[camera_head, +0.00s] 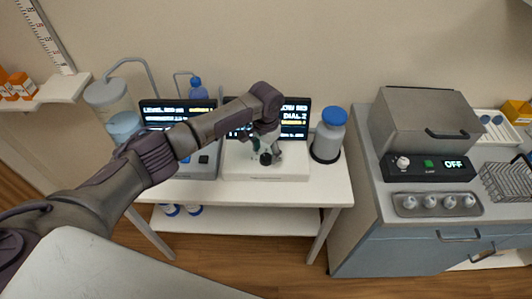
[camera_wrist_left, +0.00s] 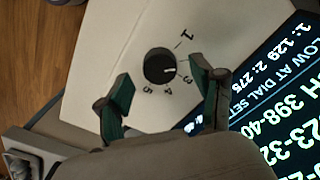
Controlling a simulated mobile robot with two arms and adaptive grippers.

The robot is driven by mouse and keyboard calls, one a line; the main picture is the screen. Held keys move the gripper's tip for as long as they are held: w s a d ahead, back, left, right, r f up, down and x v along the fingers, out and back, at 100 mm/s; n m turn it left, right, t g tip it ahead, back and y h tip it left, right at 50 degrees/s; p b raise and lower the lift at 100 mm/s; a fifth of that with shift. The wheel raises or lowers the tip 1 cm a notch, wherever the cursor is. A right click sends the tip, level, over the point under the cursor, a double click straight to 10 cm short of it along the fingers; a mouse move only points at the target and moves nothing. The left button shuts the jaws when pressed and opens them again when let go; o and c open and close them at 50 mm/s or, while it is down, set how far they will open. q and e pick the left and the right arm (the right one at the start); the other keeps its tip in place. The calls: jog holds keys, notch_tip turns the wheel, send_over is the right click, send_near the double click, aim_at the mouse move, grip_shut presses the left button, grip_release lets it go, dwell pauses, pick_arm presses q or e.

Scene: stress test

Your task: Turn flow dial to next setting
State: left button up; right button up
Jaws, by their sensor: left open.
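The flow dial (camera_wrist_left: 160,66) is a round black knob with a white pointer mark, on a pale panel with printed numbers around it. The pointer faces right, towards the side with the 3. In the head view the dial (camera_head: 265,159) is on the white unit (camera_head: 295,170) on the table. My left gripper (camera_head: 267,150) is above the dial; in the wrist view its open green-padded fingers (camera_wrist_left: 160,74) are on either side of the knob, with visible gaps. The screen (camera_head: 295,116) behind shows "DIAL 2", partly covered by my arm. My right gripper is not in view.
A second screen unit (camera_head: 172,112) stands to the left. A blue-capped bottle (camera_head: 328,135) stands right of the dial unit. A grey box machine (camera_head: 425,125) with a panel reading "OFF" is on the right counter. The white table (camera_head: 325,186) has bare room at its front.

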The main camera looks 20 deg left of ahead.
pick_arm(q)
jog(key=shift+f, duration=0.95)
jog(key=shift+c, duration=0.2)
jog(key=c, duration=1.1)
